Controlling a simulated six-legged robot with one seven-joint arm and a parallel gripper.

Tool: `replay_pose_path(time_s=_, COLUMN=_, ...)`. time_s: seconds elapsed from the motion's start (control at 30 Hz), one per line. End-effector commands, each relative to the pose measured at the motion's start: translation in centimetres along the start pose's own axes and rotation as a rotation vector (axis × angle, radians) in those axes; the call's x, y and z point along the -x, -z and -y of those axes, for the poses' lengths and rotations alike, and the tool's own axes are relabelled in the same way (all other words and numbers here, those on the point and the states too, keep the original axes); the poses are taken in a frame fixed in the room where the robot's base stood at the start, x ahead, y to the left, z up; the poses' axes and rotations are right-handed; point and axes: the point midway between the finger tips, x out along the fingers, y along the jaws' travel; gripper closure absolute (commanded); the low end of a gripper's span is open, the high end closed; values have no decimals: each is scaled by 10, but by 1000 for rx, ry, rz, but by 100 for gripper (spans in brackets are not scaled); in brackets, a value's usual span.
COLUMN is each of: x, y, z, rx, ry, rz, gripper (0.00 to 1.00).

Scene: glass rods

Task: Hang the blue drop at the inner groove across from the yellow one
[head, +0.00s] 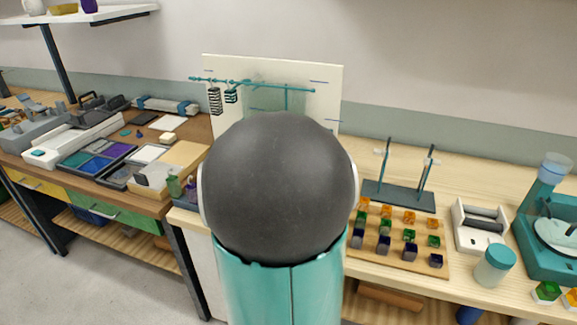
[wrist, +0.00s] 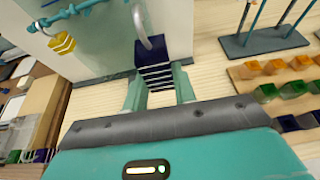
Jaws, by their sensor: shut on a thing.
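The blue drop (wrist: 150,62), dark blue with pale stripes below and a grey hook on top, is between the fingers of my gripper (wrist: 159,88) in the wrist view. The gripper is shut on it and holds it upright in front of a white board. The yellow drop (wrist: 62,43) hangs to the left from a teal notched rod (wrist: 68,13). In the head view the rod (head: 255,84) crosses the white board (head: 325,78), with two striped pieces hanging near its left end. My arm hides the gripper and the blue drop there. The inner groove is not clear to me.
A wooden block (head: 437,262) with several orange, green and dark blue cubes stands right of my arm. Behind it is a dark stand (head: 400,196) with two upright posts. A white device (head: 480,226) and a lidded jar (head: 494,265) stand farther right.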

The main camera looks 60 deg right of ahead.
Motion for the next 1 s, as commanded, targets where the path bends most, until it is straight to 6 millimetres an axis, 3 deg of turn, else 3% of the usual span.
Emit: replay_pose_path(time_s=1.0, x=-67, y=-27, z=0, rx=0, ry=0, rz=1, gripper=100)
